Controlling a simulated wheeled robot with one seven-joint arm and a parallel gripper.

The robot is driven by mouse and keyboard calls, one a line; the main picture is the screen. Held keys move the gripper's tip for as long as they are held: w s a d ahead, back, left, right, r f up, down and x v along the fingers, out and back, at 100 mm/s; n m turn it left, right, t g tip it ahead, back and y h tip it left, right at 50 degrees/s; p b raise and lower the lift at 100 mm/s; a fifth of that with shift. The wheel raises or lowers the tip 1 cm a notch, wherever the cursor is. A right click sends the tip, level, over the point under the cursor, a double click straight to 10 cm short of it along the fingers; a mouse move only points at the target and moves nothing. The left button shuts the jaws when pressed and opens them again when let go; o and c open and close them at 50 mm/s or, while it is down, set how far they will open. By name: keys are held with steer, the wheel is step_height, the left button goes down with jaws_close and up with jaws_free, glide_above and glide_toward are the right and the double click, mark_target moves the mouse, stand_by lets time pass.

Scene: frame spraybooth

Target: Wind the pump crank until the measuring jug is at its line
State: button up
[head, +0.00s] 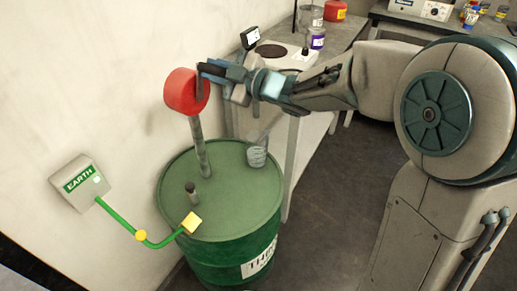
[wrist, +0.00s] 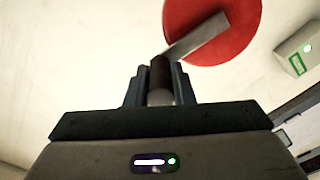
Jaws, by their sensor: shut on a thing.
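The pump has a round red head (head: 181,92) on a grey upright pipe (head: 201,148) that stands in the green drum (head: 180,228). In the wrist view the red head (wrist: 243,45) fills the upper right, with the grey crank arm (wrist: 205,38) across its face. My gripper (wrist: 159,85) is shut on the dark crank handle (wrist: 160,72). In the head view my gripper (head: 205,74) is at the right side of the pump head. The measuring jug (head: 257,156), small and greyish, is at the drum's right rim; its line and level are too small to read.
A bench (head: 338,38) with a scale, jars and a red tub stands behind. Dark floor is clear right of the drum.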

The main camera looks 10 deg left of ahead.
steer(key=o, duration=0.6)
steer(key=c, duration=0.6)
steer(key=shift+w+d+f, duration=0.15)
steer(key=shift+w+f, duration=0.05)
steer(key=shift+w, duration=0.2)
steer(key=w+d+f+b, duration=0.1)
steer(key=w+f+b, duration=0.3)
steer(key=f, duration=0.6)
steer(key=shift+d+b, duration=0.25)
steer(key=shift+b, duration=1.05)
